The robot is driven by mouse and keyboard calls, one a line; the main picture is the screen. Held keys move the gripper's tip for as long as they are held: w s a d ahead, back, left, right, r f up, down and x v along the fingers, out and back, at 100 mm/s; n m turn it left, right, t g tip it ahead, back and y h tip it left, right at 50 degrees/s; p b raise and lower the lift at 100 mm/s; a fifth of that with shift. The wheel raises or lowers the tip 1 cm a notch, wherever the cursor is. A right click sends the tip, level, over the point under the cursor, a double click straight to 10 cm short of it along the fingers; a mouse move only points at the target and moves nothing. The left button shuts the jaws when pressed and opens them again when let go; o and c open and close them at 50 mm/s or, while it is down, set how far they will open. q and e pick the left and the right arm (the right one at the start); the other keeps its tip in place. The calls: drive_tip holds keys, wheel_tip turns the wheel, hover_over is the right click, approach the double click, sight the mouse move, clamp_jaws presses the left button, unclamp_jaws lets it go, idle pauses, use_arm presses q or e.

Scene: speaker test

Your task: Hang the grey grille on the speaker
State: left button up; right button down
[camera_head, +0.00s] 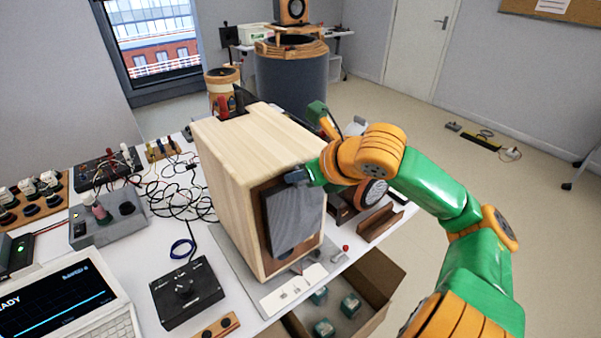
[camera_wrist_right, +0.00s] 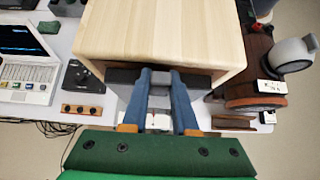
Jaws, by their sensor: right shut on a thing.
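The speaker (camera_head: 238,141) is a tall pale wooden box standing on a grey mat on the white table. It also shows in the right wrist view (camera_wrist_right: 160,33). The grey grille (camera_head: 295,220) is a dark grey panel upright at the speaker's front face, over a brown front panel. Whether it touches the front all round cannot be told. My right gripper (camera_head: 300,178) is shut on the grille's upper edge. In the right wrist view its two blue fingers (camera_wrist_right: 160,78) close on the dark grille edge (camera_wrist_right: 196,80) in front of the speaker. My left gripper is not in view.
A laptop (camera_head: 62,297) and a black control box (camera_head: 186,290) lie left of the speaker. Loose cables (camera_head: 172,185) cover the table behind them. An open cardboard box (camera_head: 378,280) with small green-grey blocks stands below the table's front edge. A wooden holder (camera_head: 379,222) is to the right.

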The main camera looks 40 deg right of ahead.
drive_tip(key=c, duration=0.6)
unclamp_jaws()
drive_tip(key=shift+f, duration=0.1)
